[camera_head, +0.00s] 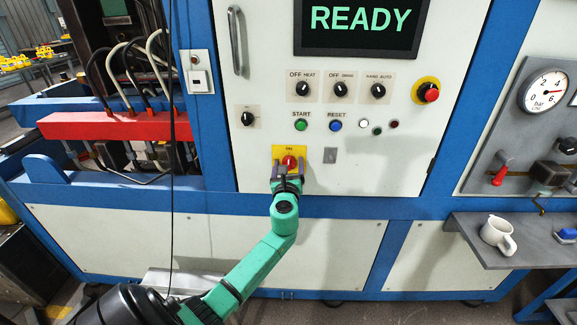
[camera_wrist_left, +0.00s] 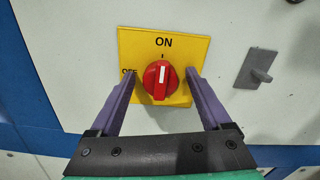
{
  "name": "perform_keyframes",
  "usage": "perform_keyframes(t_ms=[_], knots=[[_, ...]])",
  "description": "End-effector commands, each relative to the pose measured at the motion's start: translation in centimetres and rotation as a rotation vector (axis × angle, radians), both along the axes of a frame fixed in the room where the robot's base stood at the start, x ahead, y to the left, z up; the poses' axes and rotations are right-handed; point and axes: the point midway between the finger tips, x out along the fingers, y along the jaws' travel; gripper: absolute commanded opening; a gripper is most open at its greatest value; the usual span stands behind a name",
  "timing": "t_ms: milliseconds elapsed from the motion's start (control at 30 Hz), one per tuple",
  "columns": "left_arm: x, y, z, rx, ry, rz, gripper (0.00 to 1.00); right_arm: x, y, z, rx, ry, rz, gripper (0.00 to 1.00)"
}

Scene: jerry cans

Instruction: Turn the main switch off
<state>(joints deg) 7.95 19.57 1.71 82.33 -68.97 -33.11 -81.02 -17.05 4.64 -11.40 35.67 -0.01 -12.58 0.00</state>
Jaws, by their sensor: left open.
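The main switch is a red rotary knob (camera_head: 289,161) on a yellow plate (camera_head: 278,152) low on the white cabinet door. In the left wrist view the knob (camera_wrist_left: 158,83) has a white mark pointing up toward ON, with OFF at the left of the plate (camera_wrist_left: 190,44). My left gripper (camera_head: 288,168) is in front of the switch. In the left wrist view its two purple fingers (camera_wrist_left: 161,78) stand apart, one on each side of the knob, with gaps between. The left finger partly covers the OFF label. My right gripper is not in view.
A grey lever-like fitting (camera_head: 330,155) sits just right of the switch. Above are black selector knobs (camera_head: 341,89), a green start button (camera_head: 301,124), a blue reset button (camera_head: 335,125) and a red emergency button (camera_head: 428,92). A shelf (camera_head: 495,235) with a white mug (camera_head: 497,236) juts out at right.

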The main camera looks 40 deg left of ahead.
Motion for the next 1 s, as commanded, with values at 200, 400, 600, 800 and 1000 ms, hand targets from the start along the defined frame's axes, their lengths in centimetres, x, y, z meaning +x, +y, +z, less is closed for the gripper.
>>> perform_keyframes(t_ms=[200,400,600,800,1000], knots=[[0.0,0.0,0.0,0.0,0.0,0.0,0.36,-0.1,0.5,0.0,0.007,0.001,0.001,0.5],[-0.1,0.0,-0.1,-0.001,0.0,0.0,0.0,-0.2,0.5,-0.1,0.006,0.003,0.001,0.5],[-0.1,0.0,-0.2,-0.021,-0.015,0.0,0.0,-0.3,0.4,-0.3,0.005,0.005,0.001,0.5],[-0.1,-0.1,-0.3,-0.089,-0.065,0.0,0.0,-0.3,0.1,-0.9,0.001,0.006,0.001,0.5],[-0.1,-0.1,-0.5,-0.207,-0.155,-0.001,0.0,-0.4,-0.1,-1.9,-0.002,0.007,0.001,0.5]])
